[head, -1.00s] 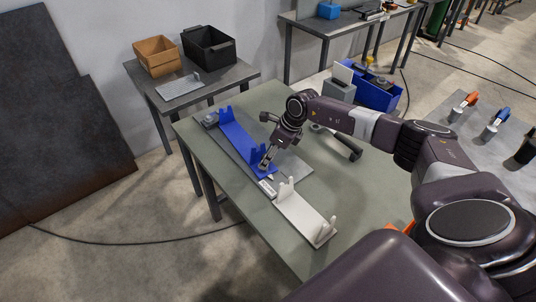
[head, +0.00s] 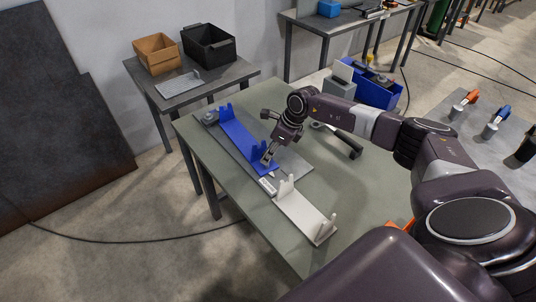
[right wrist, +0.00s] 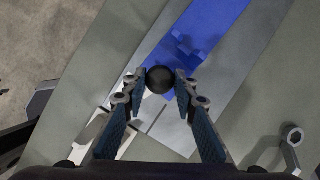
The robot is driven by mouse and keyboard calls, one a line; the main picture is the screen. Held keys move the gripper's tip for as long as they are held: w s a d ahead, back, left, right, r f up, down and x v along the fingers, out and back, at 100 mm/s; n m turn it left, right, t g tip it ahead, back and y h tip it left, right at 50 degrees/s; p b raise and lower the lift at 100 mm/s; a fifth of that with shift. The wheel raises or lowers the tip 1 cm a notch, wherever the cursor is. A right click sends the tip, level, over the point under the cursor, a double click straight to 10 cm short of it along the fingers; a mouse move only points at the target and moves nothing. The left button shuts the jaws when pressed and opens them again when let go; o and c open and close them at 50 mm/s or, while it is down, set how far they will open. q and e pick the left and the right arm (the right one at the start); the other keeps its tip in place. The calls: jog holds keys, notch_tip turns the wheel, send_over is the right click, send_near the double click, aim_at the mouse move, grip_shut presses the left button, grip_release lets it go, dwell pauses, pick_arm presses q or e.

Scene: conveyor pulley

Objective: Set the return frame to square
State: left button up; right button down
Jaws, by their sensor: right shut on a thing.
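The blue return frame (head: 240,136) is a long plate with upright brackets. It lies lengthwise on a grey metal plate (head: 303,169) on the green table, and shows in the right wrist view too (right wrist: 208,25). My right gripper (head: 267,162) is at its near end. In the right wrist view the fingers (right wrist: 160,88) are shut on a round black knob (right wrist: 160,79) beside the blue plate's near end. A white bracketed frame (head: 303,212) lies in line, just nearer to me. The fingers partly hide the blue end. My left gripper is not in view.
A dark-handled tool (head: 346,145) lies on the green table (head: 365,195) to the right of the gripper. A blue bin (head: 378,94) stands behind. A side table at the back left holds a brown box (head: 156,54) and a black crate (head: 208,46).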

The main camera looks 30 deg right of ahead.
aim_at(277, 165)
jog(key=d+b, duration=0.3)
jog(key=shift+w+f+n, duration=0.15)
jog(key=shift+n, duration=0.25)
jog(key=shift+d+r, duration=0.2)
jog(key=shift+d, duration=0.15)
jog(key=c, duration=1.5)
grip_release()
jog(key=shift+c, duration=0.2)
jog(key=v, duration=1.2)
jog(key=shift+d, duration=0.15)
